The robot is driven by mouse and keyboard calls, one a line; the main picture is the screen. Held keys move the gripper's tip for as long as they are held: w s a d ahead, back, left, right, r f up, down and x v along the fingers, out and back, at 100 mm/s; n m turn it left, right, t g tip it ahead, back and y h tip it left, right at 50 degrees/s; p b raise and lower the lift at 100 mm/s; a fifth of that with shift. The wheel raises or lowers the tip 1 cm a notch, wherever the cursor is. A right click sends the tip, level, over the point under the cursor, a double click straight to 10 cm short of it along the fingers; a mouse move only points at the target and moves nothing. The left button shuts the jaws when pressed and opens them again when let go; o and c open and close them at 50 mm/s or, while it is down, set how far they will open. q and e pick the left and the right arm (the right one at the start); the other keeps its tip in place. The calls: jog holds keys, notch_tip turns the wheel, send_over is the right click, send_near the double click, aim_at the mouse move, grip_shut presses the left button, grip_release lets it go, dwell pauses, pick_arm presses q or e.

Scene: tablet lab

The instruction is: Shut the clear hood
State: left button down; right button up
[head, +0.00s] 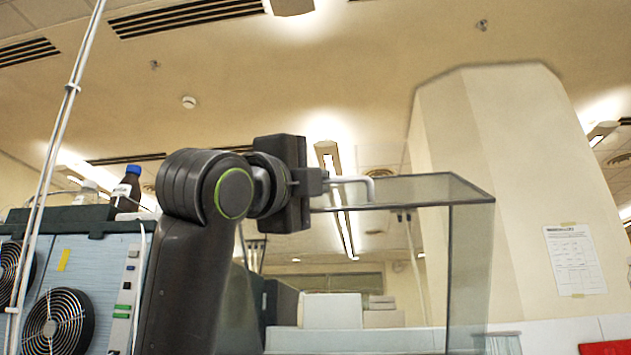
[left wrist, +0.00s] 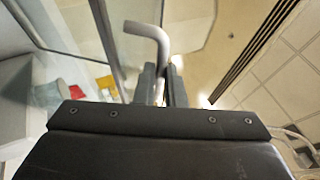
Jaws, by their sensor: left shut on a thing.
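The clear hood (head: 470,265) is a see-through box with a dark rim, at the right of the middle in the head view. Its pale bent rod handle (head: 352,180) sticks out at the rim's left end. My left gripper (head: 318,184) is shut on this handle. In the left wrist view the handle (left wrist: 150,32) rises from between the two fingers (left wrist: 160,84), with clear panes beside it. How far the hood stands open is hard to tell from these frames. My right gripper is in neither view.
At the left stands a blue-grey cabinet with fans (head: 58,318), a brown bottle with a blue cap (head: 127,188) on top. White boxes (head: 331,311) stand behind the hood. A beige pillar (head: 505,150) rises behind it at the right. The space above the hood looks free.

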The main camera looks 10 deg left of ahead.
pick_arm(q)
jog(key=c, duration=1.5)
grip_release()
jog(key=shift+w, duration=0.1)
